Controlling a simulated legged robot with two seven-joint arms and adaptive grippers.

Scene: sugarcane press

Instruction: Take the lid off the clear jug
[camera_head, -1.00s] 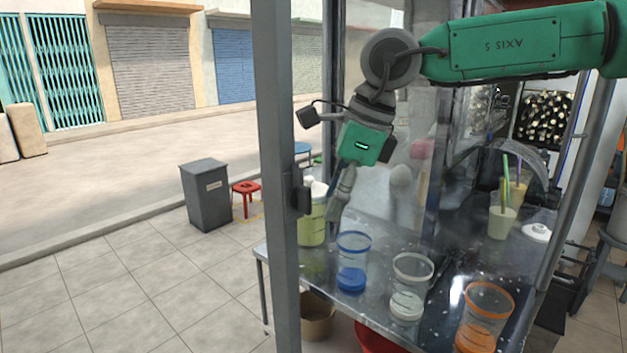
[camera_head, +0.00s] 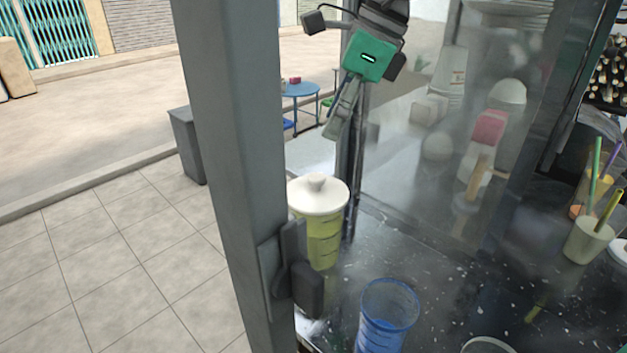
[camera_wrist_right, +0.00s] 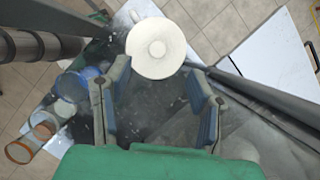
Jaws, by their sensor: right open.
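The clear jug (camera_head: 323,243) holds yellow-green juice and stands upright on the counter, partly hidden at its left by a grey post. Its white round lid (camera_head: 318,196) with a knob sits on top. The lid also shows in the right wrist view (camera_wrist_right: 156,47), just beyond the fingertips and roughly centred between them. My right gripper (camera_head: 334,133) is above the lid in the head view, apart from it and empty. Its two fingers (camera_wrist_right: 158,76) are spread open in the wrist view. My left gripper is not in view.
The grey post (camera_head: 235,150) with a bracket stands close to the jug's left. A blue-rimmed cup (camera_head: 388,310) is in front of the jug. A clear panel (camera_head: 420,130) stands behind. Cups with straws (camera_head: 588,240) are at the right. The dark counter's middle is mostly clear.

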